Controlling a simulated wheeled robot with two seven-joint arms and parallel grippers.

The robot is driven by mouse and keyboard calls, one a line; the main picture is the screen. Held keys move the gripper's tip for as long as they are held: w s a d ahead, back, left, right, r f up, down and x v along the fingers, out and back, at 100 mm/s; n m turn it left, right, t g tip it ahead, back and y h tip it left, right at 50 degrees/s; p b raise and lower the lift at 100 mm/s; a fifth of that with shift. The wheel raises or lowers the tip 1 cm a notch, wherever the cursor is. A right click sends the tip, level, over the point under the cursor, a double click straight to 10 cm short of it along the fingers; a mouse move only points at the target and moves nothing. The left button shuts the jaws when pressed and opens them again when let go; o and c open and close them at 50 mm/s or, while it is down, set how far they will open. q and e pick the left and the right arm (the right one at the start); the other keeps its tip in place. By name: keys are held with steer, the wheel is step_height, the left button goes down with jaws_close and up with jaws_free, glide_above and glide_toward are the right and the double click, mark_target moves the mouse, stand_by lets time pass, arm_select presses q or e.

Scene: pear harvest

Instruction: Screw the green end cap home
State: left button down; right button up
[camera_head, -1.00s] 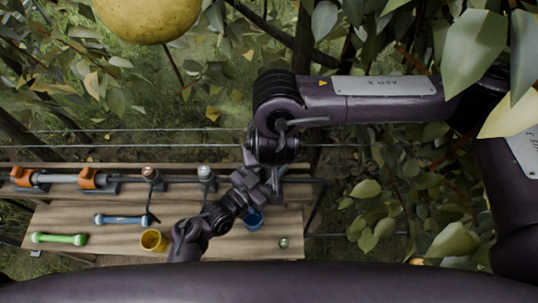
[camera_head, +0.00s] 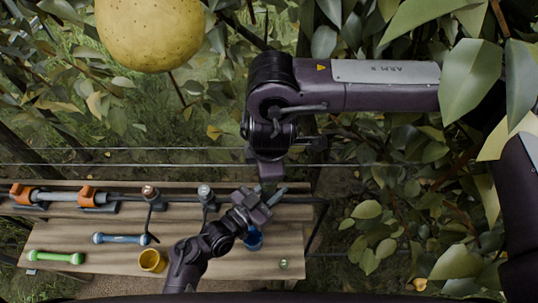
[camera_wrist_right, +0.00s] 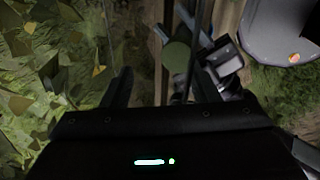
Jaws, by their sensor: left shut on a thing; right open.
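A dull green round piece (camera_wrist_right: 177,55), which looks like the end cap, shows its flat face in the right wrist view. My left gripper (camera_head: 262,204) reaches up from the bottom in the head view and is shut on this piece; its grey jaws (camera_wrist_right: 215,60) are beside it in the wrist view. My right gripper (camera_wrist_right: 160,88) is open, its dark fingers spread, with the green piece just beyond and between the tips. In the head view the right gripper (camera_head: 270,182) points down close above the left one. I cannot tell whether it touches the piece, or how far the cap is threaded.
The wooden bench (camera_head: 110,262) holds a green bar (camera_head: 55,257), a blue bar (camera_head: 122,238), a yellow cup (camera_head: 152,260), a blue cup (camera_head: 254,238) and a small greenish round item (camera_head: 283,264). A pear (camera_head: 150,32) and leaves hang near my right arm.

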steer(key=n, duration=0.6)
steer(key=shift+r+n+g, duration=0.3)
steer(key=shift+g, duration=0.1)
steer(key=n, duration=0.6)
steer(key=shift+s+d+r+g, duration=0.1)
steer(key=shift+d+r+g, duration=0.05)
steer(key=shift+r+g, duration=0.25)
steer(key=n, duration=0.6)
steer(key=shift+s+r+g, duration=0.1)
steer(key=shift+r+g, duration=0.3)
steer(key=n, duration=0.4)
steer(key=r+n, duration=0.1)
steer(key=n, duration=0.2)
steer(key=shift+s+g, duration=0.15)
steer(key=shift+g, duration=0.25)
steer(key=shift+f, duration=4)
